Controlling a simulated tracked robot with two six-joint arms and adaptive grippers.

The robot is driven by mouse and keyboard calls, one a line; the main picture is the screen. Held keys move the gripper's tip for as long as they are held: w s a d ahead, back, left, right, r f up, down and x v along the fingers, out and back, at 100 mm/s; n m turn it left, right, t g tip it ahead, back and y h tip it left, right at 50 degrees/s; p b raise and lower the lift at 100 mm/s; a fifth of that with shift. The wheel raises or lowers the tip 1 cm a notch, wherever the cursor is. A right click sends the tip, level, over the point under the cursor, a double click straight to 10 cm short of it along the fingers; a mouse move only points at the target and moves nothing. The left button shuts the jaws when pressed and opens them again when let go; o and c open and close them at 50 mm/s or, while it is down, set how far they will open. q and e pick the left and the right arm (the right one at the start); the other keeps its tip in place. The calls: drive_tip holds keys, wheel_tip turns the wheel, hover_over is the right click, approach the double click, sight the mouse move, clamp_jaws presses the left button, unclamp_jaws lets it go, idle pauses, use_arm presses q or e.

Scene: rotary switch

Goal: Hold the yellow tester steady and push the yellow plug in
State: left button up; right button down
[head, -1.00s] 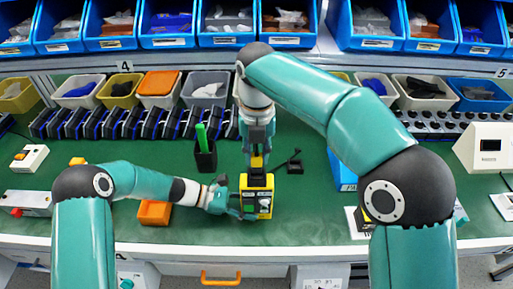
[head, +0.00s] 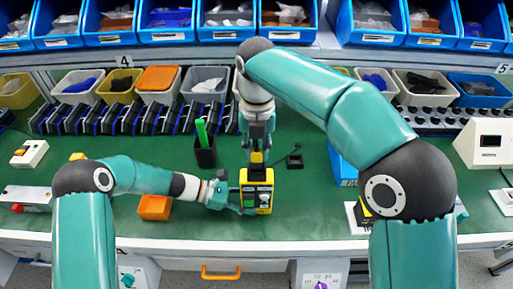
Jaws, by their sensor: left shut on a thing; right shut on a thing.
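The yellow tester (head: 257,191) with a dark face stands on the green bench near its front edge. My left gripper (head: 243,198) comes in from the left and is shut on the tester's left side. The yellow plug (head: 257,157) is just above the tester's top edge. My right gripper (head: 257,146) points down from above and is shut on the plug. The plug looks close to or touching the tester's top; whether it is seated cannot be told.
An orange bin (head: 154,207) lies left of the tester. A dark cup (head: 205,152) with a green item stands behind it, and a small black part (head: 294,160) lies to the right. A blue box (head: 343,166) is partly behind my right arm.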

sight(257, 158)
drive_tip(key=shift+f, duration=1.6)
idle(0.3)
drive_tip(key=c, duration=0.9)
unclamp_jaws()
drive_tip(key=shift+o, duration=0.2)
wheel_tip(257, 158, up, 12)
drive_tip(key=shift+f, duration=0.1)
use_arm(q)
drive_tip(key=o, duration=1.3)
